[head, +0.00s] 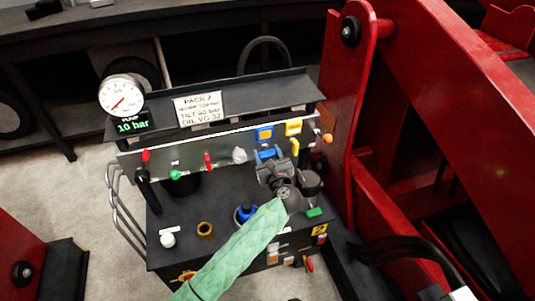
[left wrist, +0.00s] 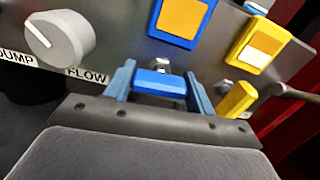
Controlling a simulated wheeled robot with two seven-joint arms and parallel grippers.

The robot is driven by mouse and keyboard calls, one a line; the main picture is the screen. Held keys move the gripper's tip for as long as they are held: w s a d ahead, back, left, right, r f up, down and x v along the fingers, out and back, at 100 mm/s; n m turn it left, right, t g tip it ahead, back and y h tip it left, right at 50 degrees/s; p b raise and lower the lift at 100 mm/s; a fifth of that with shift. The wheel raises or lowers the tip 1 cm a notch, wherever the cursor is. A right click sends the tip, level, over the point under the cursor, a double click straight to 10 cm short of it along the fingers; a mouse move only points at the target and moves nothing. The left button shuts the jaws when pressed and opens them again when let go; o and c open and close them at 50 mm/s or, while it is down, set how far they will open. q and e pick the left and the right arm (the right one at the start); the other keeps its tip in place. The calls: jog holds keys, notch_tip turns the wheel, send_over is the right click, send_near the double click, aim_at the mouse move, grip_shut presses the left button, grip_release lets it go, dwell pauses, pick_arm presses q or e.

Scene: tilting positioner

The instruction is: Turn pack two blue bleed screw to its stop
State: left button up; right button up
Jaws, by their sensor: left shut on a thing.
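The blue bleed screw (left wrist: 160,84) is a blue bar-shaped handle on the grey panel, below a blue-framed tag with an orange face (left wrist: 180,18). In the left wrist view my left gripper (left wrist: 158,90) has one blue finger on each side of this handle and is shut on it. In the head view the left gripper (head: 268,156) is at the panel's right part, under the blue tag (head: 265,133), and largely hides the screw. A yellow screw handle (left wrist: 237,99) stands just to the right, below a yellow tag (left wrist: 259,45). My right gripper is not in view.
A grey FLOW knob (left wrist: 60,38) sits left of the screw; red and green (head: 175,175) controls are further left. The gauge (head: 121,95) stands near a display reading 10 bar. A cup, a brass ring (head: 205,229) and a white knob are on the bench. A red frame (head: 350,100) closes the right side.

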pick_arm(q)
jog(key=shift+n, duration=2.4)
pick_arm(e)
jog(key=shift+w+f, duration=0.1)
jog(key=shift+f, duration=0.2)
pick_arm(q)
jog(key=o, duration=1)
